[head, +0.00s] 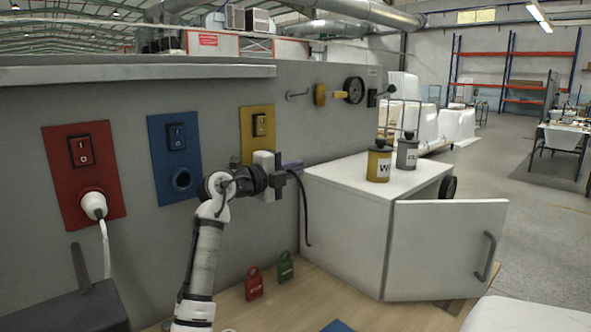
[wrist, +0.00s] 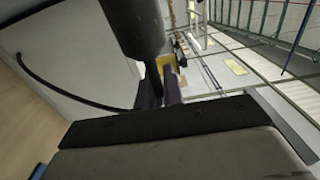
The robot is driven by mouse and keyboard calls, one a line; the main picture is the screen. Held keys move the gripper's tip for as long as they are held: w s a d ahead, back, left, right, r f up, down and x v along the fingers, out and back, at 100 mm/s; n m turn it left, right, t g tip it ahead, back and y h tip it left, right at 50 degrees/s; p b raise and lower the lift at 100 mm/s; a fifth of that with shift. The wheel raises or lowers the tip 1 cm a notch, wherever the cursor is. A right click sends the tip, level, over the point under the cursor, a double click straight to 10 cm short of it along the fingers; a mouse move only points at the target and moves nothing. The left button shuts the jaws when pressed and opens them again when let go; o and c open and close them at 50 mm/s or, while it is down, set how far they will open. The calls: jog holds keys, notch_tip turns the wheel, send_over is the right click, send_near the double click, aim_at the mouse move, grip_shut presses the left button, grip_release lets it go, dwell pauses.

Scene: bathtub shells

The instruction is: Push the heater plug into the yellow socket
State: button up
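The yellow socket plate (head: 257,125) is on the grey panel, with a switch on its upper part. Its lower part is hidden behind my gripper (head: 291,172). My gripper points to the right along the panel, in front of and just right of the plate. A black cable (head: 304,215) hangs from its fingers; it also reaches the fingers (wrist: 161,94) in the wrist view. The heater plug appears held there, mostly hidden; a purplish piece (head: 293,165) shows at the fingertips. In the wrist view a dark cylinder (wrist: 135,25) is close by; I cannot tell if it is the plug.
A red plate (head: 60,165) holds a white plug (head: 94,204). A blue plate (head: 160,160) has an empty round socket. A white cabinet (head: 345,225) with its door open stands right of my gripper, bearing two canisters. Red and green padlocks (head: 254,285) stand below.

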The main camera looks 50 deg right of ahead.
jog(key=o, duration=0.4)
jog(key=shift+o, duration=0.2)
jog(key=a+b, duration=0.3)
jog(key=a, duration=0.4)
jog(key=shift+w+a, duration=0.25)
jog(key=shift+w, duration=0.15)
jog(key=shift+f, duration=0.1)
